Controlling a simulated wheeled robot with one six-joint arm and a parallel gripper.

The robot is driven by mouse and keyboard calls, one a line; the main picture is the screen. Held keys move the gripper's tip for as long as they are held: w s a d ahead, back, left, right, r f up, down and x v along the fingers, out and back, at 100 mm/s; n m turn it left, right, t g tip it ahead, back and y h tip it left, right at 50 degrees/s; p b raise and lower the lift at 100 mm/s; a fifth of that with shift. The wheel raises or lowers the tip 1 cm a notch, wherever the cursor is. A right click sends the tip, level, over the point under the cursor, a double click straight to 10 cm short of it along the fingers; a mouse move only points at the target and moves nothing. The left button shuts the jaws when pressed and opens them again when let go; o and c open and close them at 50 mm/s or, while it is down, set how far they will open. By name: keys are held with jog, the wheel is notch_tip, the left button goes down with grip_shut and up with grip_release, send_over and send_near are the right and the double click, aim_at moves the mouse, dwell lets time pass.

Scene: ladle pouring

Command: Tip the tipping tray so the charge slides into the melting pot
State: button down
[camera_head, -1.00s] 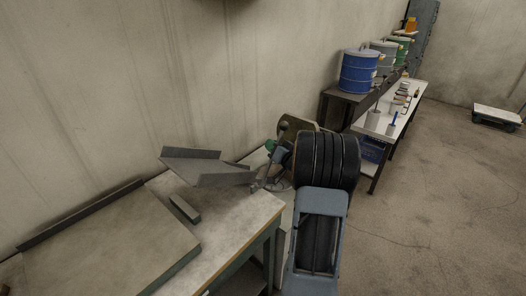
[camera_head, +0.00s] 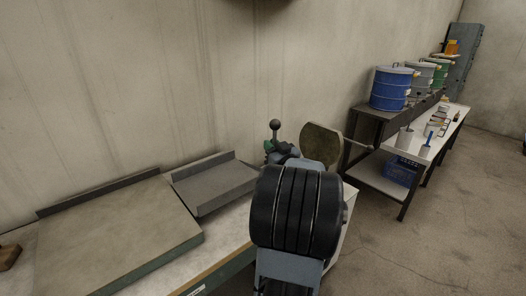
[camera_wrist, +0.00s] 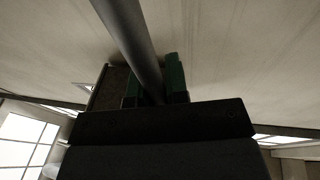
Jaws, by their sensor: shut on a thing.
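The grey tipping tray (camera_head: 212,186) lies flat, or nearly so, beside the pale bench slab in the head view. Its visible floor looks bare, and I see no charge on it. My gripper (camera_head: 270,148), with green fingers, is right of the tray at a rod topped by a dark knob (camera_head: 275,125). In the wrist view my gripper (camera_wrist: 157,88) is shut around this grey rod (camera_wrist: 128,38). A round brownish plate (camera_head: 321,144) stands upright behind my arm. I cannot make out the melting pot; my arm covers that area.
A raised pale slab (camera_head: 110,235) fills the left of the bench by the wall. At right, a dark shelf carries a blue drum (camera_head: 391,89) and other drums. A white table (camera_head: 425,140) holds small tools, with a blue crate (camera_head: 402,169) below. The floor at right is clear.

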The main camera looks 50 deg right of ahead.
dwell(0.4)
jog(key=c, duration=1.1)
grip_release()
jog(key=shift+w+a, duration=0.1)
jog(key=shift+w, duration=0.05)
jog(key=v, duration=1.4)
jog(key=shift+b, duration=0.3)
jog(key=shift+w, duration=0.1)
